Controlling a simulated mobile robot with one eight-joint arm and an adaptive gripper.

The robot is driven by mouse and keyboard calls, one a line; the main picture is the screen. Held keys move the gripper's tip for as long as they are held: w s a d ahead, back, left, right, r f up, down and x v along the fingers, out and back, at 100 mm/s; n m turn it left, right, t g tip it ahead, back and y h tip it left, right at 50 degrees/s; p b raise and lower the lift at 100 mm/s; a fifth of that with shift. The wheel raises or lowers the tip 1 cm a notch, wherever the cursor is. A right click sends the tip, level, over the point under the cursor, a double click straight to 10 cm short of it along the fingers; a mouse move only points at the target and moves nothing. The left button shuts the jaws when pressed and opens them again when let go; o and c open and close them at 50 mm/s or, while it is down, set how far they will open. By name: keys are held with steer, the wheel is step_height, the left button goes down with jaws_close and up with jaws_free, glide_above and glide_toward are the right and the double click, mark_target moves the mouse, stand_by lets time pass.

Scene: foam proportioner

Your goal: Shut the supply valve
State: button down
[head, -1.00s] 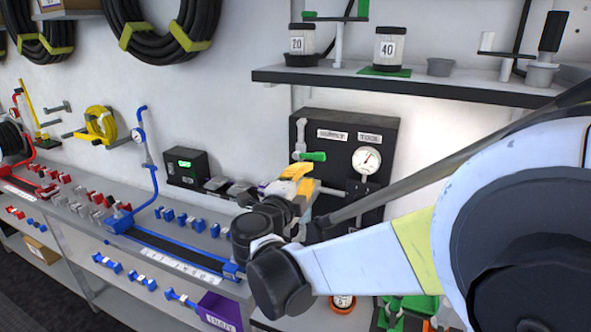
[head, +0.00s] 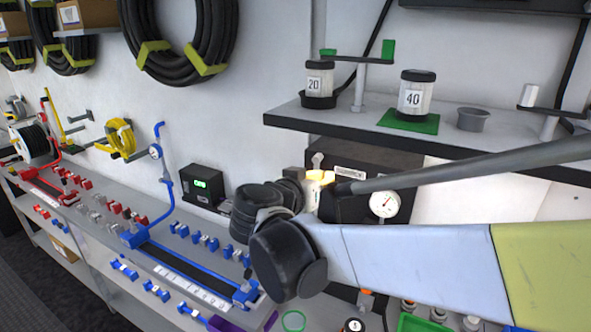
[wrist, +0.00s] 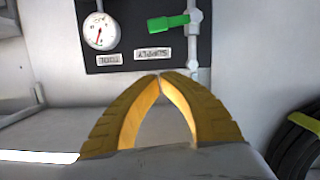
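The supply valve's green handle (wrist: 168,22) shows in the wrist view, where the picture is upside down. It sticks out sideways from a grey vertical pipe (wrist: 195,42), by the SUPPLY label (wrist: 147,56). In the head view my gripper and arm hide the handle. My gripper (wrist: 160,76) has yellow fingers with their tips together and nothing between them. In the head view my gripper (head: 319,178) is in front of the top of the dark panel (head: 365,154). In the wrist view its tips appear apart from the handle.
A gauge (head: 384,204) sits on the panel, to the right of my gripper. A shelf (head: 290,116) with labelled jars juts out above the panel. A black box with a green display (head: 202,186) stands left of it. Blue clips and rails fill the bench at left.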

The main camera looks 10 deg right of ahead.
steer(key=x, duration=0.7)
steer(key=shift+w+d+f, duration=0.1)
steer(key=shift+w+d, duration=0.1)
steer(key=shift+w, duration=0.05)
step_height(320, 180, down, 3)
steer(key=shift+d+r+b, duration=0.1)
steer(key=shift+r+b, duration=0.1)
steer(key=shift+b, duration=0.3)
steer(key=shift+s+f, duration=0.1)
steer(key=shift+f, duration=0.6)
steer(key=shift+s+d+f+b, duration=0.1)
steer(key=shift+d+f+b, duration=0.05)
steer(key=shift+f+b, duration=0.4)
steer(key=shift+s+d+f+b, duration=0.1)
steer(key=shift+d+f+b, duration=0.05)
steer(key=shift+f+b, duration=0.35)
steer(key=shift+s+r, duration=0.1)
